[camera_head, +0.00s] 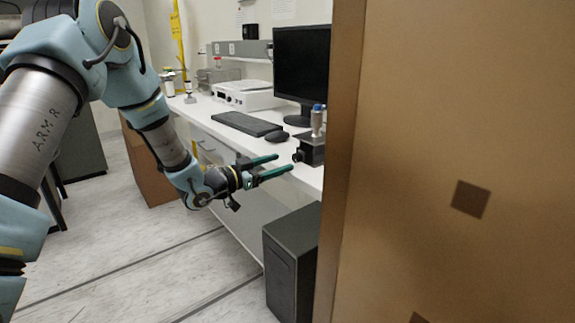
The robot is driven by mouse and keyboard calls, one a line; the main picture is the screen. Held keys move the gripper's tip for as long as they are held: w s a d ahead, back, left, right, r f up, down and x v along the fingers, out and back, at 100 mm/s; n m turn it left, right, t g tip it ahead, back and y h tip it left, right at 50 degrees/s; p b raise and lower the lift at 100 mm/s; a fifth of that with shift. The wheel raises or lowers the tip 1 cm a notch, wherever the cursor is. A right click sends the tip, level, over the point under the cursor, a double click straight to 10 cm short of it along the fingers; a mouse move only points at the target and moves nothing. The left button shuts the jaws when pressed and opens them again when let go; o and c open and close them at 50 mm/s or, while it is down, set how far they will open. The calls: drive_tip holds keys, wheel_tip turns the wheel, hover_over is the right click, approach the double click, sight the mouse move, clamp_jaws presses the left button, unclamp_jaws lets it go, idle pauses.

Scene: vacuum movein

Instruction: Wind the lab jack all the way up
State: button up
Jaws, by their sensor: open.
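What looks like the lab jack (314,149) is a small black block at the near edge of the white bench, with a round dark knob (298,156) facing my gripper. A silvery cylinder with a blue top (317,121) stands on it. The brown panel cuts off the view just right of the jack. My gripper (285,161) is open and empty, its two green fingers pointing at the knob. The fingertips look close to the knob but apart from it; the exact gap is hard to tell.
The white bench (215,124) holds a keyboard (246,124), a mouse (277,136), a monitor (301,65) and a white instrument (245,95). A large brown panel (450,120) fills the right side. A dark computer case (290,262) stands below.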

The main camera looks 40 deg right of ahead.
drive_tip(key=a+b, duration=0.1)
drive_tip(key=a, duration=0.5)
drive_tip(key=shift+w, duration=0.15)
drive_tip(key=shift+w+a, duration=0.1)
drive_tip(key=w+a+f+n+t+y, duration=0.1)
drive_tip(key=w+a+n+t+y, duration=0.5)
drive_tip(key=a, duration=0.5)
drive_tip(key=w+a+f+n+t+y, duration=0.25)
drive_tip(key=w+a+y, duration=0.25)
drive_tip(key=w+a, duration=0.5)
drive_tip(key=s+a+n+y, duration=0.4)
drive_tip(key=a, duration=0.9)
drive_tip(key=s+a+n+g+y, duration=0.2)
drive_tip(key=s+a+n+g, duration=0.4)
drive_tip(key=s+a, duration=0.7)
drive_tip(key=shift+s+r+y+p, duration=0.3)
drive_tip(key=shift+s+r+y, duration=0.1)
drive_tip(key=shift+s, duration=0.6)
drive_tip(key=shift+n, duration=0.25)
